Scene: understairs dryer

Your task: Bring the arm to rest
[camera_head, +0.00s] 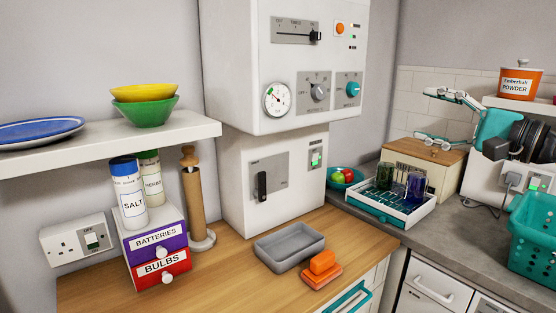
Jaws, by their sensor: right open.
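My right gripper (424,114) comes in from the right on a teal and black arm. Its two pale fingers are spread wide apart and point left, with nothing between them. In the picture, the lower finger shows just above the wooden-topped cream box (440,180) on the grey worktop; I cannot tell the exact gap. My left gripper is not in view.
A tray with glasses (398,216) and a fruit bowl (355,183) lie left of the box. A teal basket (535,235) is at the right, a powder tub (520,85) on a shelf above. A grey tray (290,252) and orange block (322,262) lie on the wooden counter.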

